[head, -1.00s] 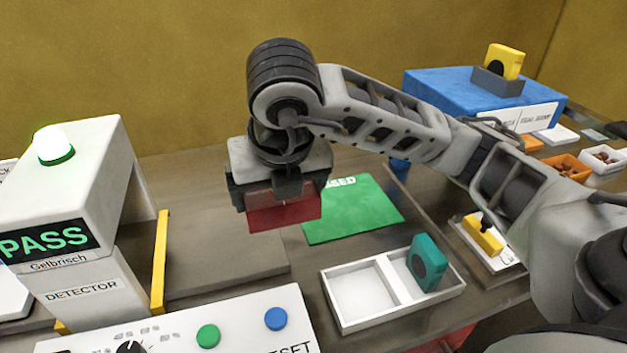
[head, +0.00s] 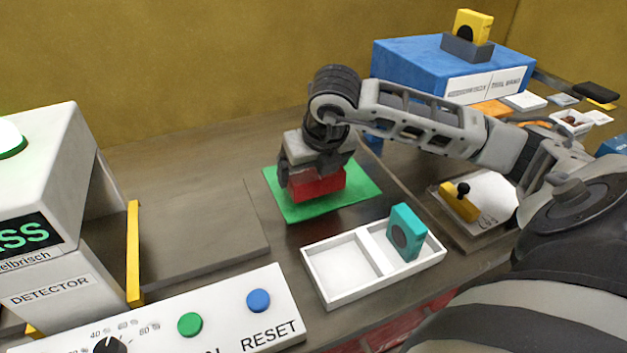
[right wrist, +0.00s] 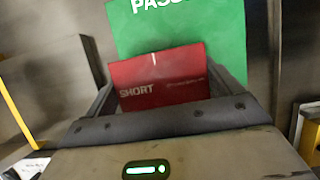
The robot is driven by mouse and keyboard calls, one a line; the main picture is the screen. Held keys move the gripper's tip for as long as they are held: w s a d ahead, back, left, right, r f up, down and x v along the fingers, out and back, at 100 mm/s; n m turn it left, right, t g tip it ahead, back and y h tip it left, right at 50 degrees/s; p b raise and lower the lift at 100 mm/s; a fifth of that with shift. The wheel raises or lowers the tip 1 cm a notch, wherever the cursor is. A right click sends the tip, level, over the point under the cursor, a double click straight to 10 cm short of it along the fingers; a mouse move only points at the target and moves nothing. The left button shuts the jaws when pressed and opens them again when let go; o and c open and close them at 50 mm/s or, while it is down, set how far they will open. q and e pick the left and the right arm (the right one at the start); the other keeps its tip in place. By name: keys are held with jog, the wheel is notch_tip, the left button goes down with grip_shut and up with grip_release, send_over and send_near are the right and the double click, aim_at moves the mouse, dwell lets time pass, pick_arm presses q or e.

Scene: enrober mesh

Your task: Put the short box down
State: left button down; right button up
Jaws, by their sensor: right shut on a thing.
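The short box is a red box (head: 318,186) held in my right gripper (head: 316,176), over the green mat (head: 360,190) in the head view. In the right wrist view the red box (right wrist: 160,78) reads "SHORT" and sits between the fingers of my right gripper (right wrist: 160,95). The green mat (right wrist: 190,30) shows behind it with part of a word reading "PASS". I cannot tell whether the box touches the mat. My left gripper is not in view.
A white two-part tray (head: 340,270) holding a teal block (head: 405,232) stands in front of the mat. A detector (head: 50,200) reading partly "SS" and a control panel (head: 220,320) are at left. A blue box (head: 420,65) is at the back right. A grey-brown slab (head: 195,215) lies left of the mat.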

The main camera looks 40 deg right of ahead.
jog(key=shift+d+f+p, duration=0.1)
jog(key=shift+f+p, duration=0.3)
jog(key=shift+f, duration=1.3)
jog(key=shift+f, duration=0.15)
jog(key=o, duration=0.9)
jog(key=v, duration=1.2)
jog(key=shift+r, duration=0.25)
